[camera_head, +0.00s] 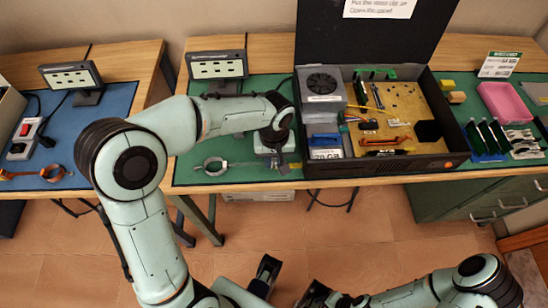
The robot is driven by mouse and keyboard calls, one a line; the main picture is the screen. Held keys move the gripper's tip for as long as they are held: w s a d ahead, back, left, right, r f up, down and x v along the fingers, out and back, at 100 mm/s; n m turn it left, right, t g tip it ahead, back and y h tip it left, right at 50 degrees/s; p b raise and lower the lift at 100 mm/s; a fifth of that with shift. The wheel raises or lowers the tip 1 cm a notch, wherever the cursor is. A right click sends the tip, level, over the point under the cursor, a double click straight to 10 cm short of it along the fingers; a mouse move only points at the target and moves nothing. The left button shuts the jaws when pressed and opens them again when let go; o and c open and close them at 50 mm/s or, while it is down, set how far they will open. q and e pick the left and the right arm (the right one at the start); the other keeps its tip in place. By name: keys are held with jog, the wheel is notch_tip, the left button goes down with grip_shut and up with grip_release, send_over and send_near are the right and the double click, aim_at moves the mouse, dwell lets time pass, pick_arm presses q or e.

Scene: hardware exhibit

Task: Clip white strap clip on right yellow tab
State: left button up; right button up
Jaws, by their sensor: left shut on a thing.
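My left gripper (276,160) points down over the green mat, just left of the open black case (380,170). It is shut on a small pale piece at its tips, mostly hidden by the gripper; I cannot tell whether this is the white strap clip. A pale round ring-shaped clip (214,166) lies on the mat to the left of the gripper.
The case holds a fan unit (322,84), a tan board (390,110) and an orange strap-like part (385,141). A pink tray (503,103) and several dark green boards stand to its right. A small display (217,66) stands behind my left arm. The mat's front left is mostly clear.

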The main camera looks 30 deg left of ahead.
aim_at(274, 160)
pick_arm(q)
jog(key=shift+f, duration=0.2)
jog(key=o, duration=0.9)
jog(key=o, duration=0.3)
jog(key=shift+r+p, duration=0.45)
jog(key=shift+r, duration=0.25)
dwell(0.4)
jog(key=shift+r+p, duration=2.2)
jog(key=shift+r, duration=0.75)
